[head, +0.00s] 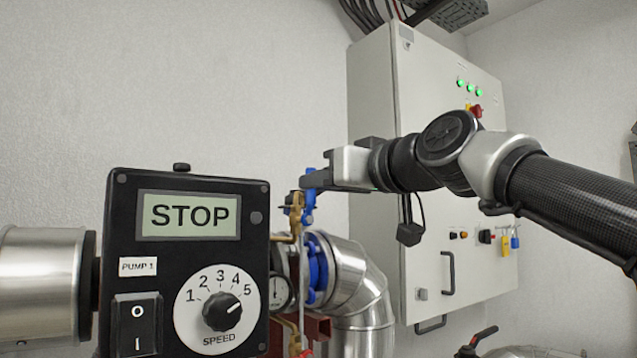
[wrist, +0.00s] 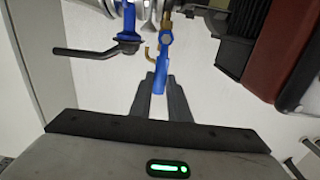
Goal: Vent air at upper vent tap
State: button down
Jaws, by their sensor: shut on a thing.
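The vent tap is a small brass valve (head: 297,205) with a blue handle (head: 309,202), beside the steel pipework behind the pump box. My gripper (head: 312,180) reaches in from the right and is shut at the blue handle's upper end. In the wrist view, the blue handle (wrist: 160,72) stands between the two dark fingers of my gripper (wrist: 160,92). The brass part (wrist: 166,20) is above it in that view, with a thin curved brass spout beside it. How far the tap is turned cannot be told.
A black pump box (head: 125,220) showing STOP stands in front on the left. A grey cabinet (head: 375,110) stands behind my arm. A steel pipe elbow (head: 365,285) lies below my gripper. In the wrist view, another valve has a dark lever (wrist: 85,52) close on the left.

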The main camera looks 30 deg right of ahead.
jog(key=c, duration=1.7)
grip_release()
jog(key=shift+d, duration=0.1)
jog(key=shift+o, duration=0.2)
jog(key=shift+s, duration=0.1)
jog(key=s+b, duration=0.1)
jog(key=s, duration=1.6)
jog(key=shift+s+d+b, duration=0.15)
jog(key=shift+d+b, duration=0.1)
jog(key=shift+b, duration=0.15)
